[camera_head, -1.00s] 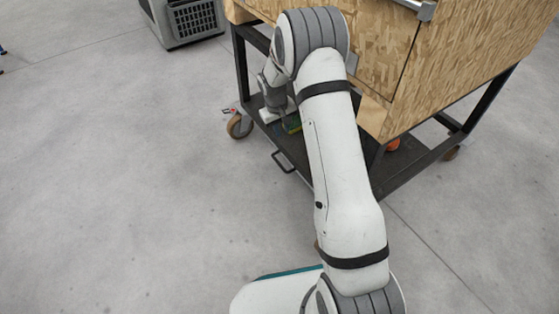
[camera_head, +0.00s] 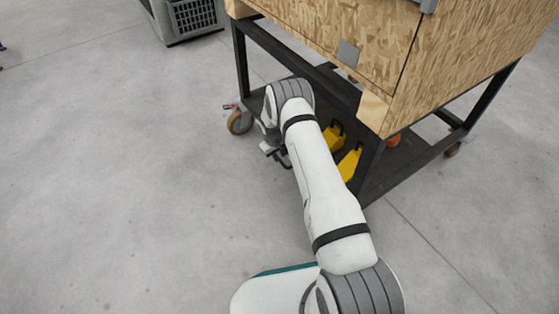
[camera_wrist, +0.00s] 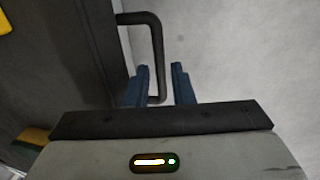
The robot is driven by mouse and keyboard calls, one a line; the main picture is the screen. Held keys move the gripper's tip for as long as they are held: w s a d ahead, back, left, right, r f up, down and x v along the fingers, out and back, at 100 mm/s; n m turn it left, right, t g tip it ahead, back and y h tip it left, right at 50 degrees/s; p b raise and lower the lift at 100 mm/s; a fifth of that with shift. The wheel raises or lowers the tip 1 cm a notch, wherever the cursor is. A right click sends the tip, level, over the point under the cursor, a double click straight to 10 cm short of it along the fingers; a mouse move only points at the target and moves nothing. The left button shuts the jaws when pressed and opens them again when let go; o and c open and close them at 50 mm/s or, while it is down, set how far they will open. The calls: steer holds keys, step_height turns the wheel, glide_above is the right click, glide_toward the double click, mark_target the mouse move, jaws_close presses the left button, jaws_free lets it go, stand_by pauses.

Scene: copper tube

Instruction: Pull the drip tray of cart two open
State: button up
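The dark lower tray of the wooden-topped cart shows in the head view (camera_head: 400,168) and fills the left of the wrist view (camera_wrist: 62,75). A black U-shaped handle (camera_wrist: 156,45) sticks out from its edge. My gripper (camera_wrist: 163,84) is open, with its two blue fingertips at the handle. The handle's long bar appears between the fingers, nearer the left one, with a gap to the right one. I cannot tell if a finger touches it. In the head view my gripper (camera_head: 270,150) is low beside the cart, and my arm partly hides the handle.
The cart has a wooden box (camera_head: 440,60), black legs and a caster (camera_head: 239,122) near my gripper. Yellow objects (camera_head: 348,163) and an orange one (camera_head: 394,140) are at the lower level. A grey crate (camera_head: 192,18) stands behind. Floor at left is clear.

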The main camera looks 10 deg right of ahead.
steer(key=shift+w+d+f+b, duration=0.1)
steer(key=shift+d+f+b, duration=0.1)
steer(key=shift+f, duration=0.5)
steer(key=shift+d+f+b, duration=0.1)
steer(key=shift+f+b, duration=0.05)
steer(key=shift+f, duration=0.55)
steer(key=shift+c, duration=0.5)
jaws_close()
